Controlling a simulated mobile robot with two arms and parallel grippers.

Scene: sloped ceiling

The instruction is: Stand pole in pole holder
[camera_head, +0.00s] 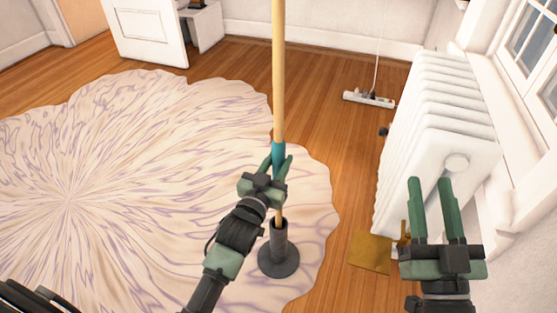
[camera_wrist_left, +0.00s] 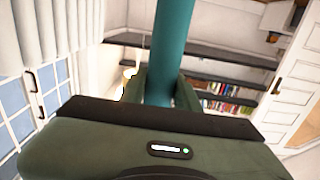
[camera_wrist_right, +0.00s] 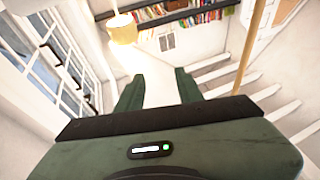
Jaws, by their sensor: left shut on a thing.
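The pole (camera_head: 278,70) is long, pale wood with a teal grip, and stands about upright in the head view. My left gripper (camera_head: 277,163) is shut on the teal grip, which also fills the space between the fingers in the left wrist view (camera_wrist_left: 171,50). The pole holder (camera_head: 279,260) is a dark grey tube on a round base. The pole's lower part meets the tube's mouth in the picture; I cannot tell how deep it sits. My right gripper (camera_head: 430,182) is open and empty, to the right of the holder. The pole also shows in the right wrist view (camera_wrist_right: 251,45).
The holder stands on the right part of a pale, wavy-edged rug (camera_head: 120,170). A white radiator (camera_head: 432,135) is on the right, under the window. A yellowish flat piece (camera_head: 371,252) lies near it. A white floor sweeper (camera_head: 369,99) stands further back.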

